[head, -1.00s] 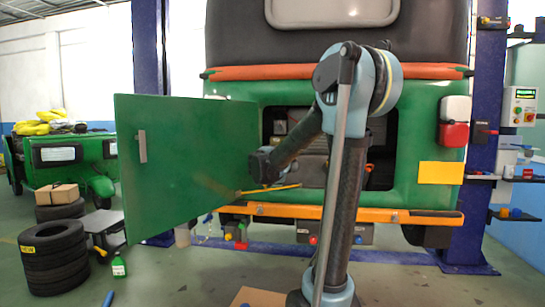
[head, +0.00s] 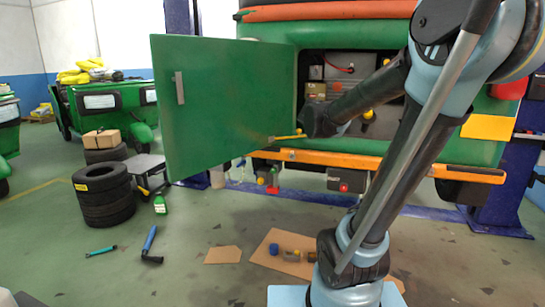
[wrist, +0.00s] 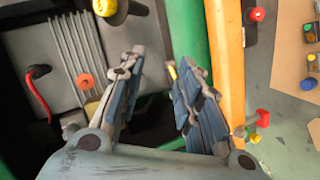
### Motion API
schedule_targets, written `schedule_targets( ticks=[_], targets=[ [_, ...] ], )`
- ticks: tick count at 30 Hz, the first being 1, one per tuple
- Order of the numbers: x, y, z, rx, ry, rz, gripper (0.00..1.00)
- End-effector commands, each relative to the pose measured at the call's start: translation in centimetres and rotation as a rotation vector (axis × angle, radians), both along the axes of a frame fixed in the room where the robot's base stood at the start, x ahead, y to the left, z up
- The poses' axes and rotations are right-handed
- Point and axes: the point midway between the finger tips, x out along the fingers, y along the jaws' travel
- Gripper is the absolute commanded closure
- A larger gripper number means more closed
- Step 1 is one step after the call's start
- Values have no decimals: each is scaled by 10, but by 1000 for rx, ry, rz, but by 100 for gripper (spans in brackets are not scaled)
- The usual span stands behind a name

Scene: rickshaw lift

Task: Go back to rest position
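My gripper (wrist: 155,75) is open in the wrist view, its two fingers apart with nothing held between them. In the head view my arm reaches toward the engine opening of the green rickshaw; the gripper's fingers are not clearly visible there. The rickshaw's green rear panel (head: 475,150) surrounds the opening, and its green door (head: 225,105) stands wide open to the left. A yellow rod (head: 288,137) shows between the door and my wrist. In the wrist view the green frame (wrist: 187,28) and orange bumper (wrist: 227,60) lie just beyond and right of the fingers.
A red knob (wrist: 85,81) and a yellow knob (wrist: 105,7) show in the compartment. Cardboard with small parts (head: 285,255) lies on the floor before the bumper (head: 340,160). Stacked tyres (head: 103,195), a green bottle (head: 160,204) and a blue-handled tool (head: 150,243) are at left.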

Motion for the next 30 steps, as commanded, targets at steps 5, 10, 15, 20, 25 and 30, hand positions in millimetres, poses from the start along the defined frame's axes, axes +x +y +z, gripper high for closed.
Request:
schedule_targets(
  ticks=[5,10,15,20,25,30],
  targets=[
    [-74,-21,-56,215,106,-137,68],
    [-145,-20,-112,423,223,-250,68],
    [-214,-1,-165,631,351,-341,68],
    [-271,28,-207,811,470,-400,68],
    [-308,55,-231,942,562,-430,68],
    [-322,67,-239,992,597,-438,68]
  ],
)
